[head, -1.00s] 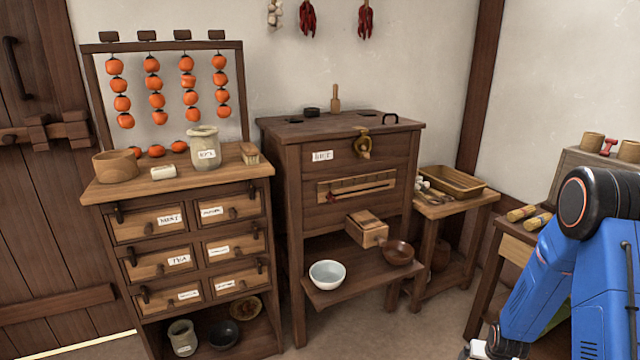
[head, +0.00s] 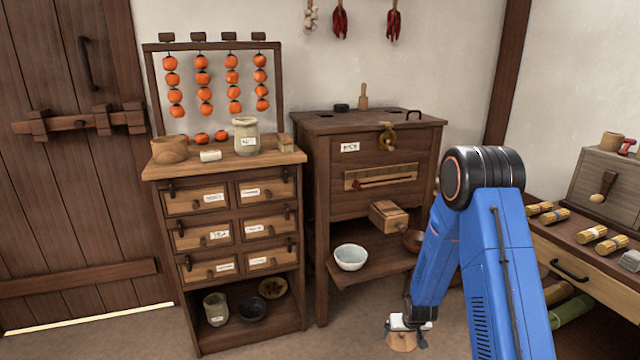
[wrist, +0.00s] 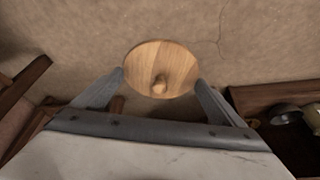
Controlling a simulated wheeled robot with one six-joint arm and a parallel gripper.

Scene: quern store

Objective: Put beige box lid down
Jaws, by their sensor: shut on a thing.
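A round, pale beige wooden lid (wrist: 160,55) with a small knob shows in the wrist view, seen from its top, with bare floor behind it. My gripper (wrist: 160,78) is shut on this lid, one finger at each side of it. In the head view my gripper (head: 404,330) hangs low at the bottom, in front of the brown cabinet, and part of the lid (head: 402,343) shows under it. A round, open wooden container (head: 169,150) stands on top of the drawer chest at the left.
The drawer chest (head: 222,165) also bears a labelled jar (head: 245,138). The brown cabinet's low shelf (head: 375,262) holds a white bowl (head: 350,257). A table (head: 590,265) with several straw bundles stands at the right. Bare floor lies below my gripper.

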